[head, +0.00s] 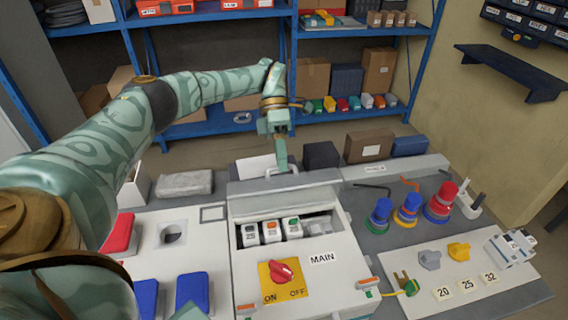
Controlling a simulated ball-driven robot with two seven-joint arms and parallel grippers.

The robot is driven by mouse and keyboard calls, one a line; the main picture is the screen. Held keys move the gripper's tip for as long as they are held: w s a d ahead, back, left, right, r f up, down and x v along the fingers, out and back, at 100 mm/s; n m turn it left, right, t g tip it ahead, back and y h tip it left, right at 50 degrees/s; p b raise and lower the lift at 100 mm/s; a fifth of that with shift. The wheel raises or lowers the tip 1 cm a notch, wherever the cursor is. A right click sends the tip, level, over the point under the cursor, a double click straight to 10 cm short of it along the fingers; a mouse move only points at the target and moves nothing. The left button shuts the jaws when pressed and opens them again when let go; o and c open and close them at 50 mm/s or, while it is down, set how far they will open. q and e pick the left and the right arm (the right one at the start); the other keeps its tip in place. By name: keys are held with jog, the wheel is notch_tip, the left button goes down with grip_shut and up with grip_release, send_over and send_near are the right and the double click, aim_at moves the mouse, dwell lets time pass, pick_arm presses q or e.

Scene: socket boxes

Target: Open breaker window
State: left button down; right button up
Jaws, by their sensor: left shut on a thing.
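The breaker box (325,277) stands at the front middle, labelled MAIN. Its window cover (290,188), with a light handle on top, is at the back of the box, clear of the opening. Inside the opening, several breakers (270,232) show, one marked 25. My left gripper (281,160) points down and is shut on the cover's handle (284,172). A red rotary switch (282,271) sits on a yellow ON/OFF plate in front of the opening.
Left of the box is a white panel with a red block (118,235) and blue blocks (192,292). To the right are blue and red plugs (440,203) and a panel labelled 20, 25, 32 (467,285). Cardboard boxes (369,146) and blue shelves (210,127) are behind.

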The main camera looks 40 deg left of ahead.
pick_arm(q)
jog(key=shift+a+f, duration=0.1)
jog(key=shift+f, duration=0.4)
jog(key=c, duration=1.5)
grip_release()
jog(key=shift+r, duration=0.15)
jog(key=shift+w, duration=0.1)
jog(key=shift+b+v, duration=1.2)
jog(key=shift+v, duration=2.55)
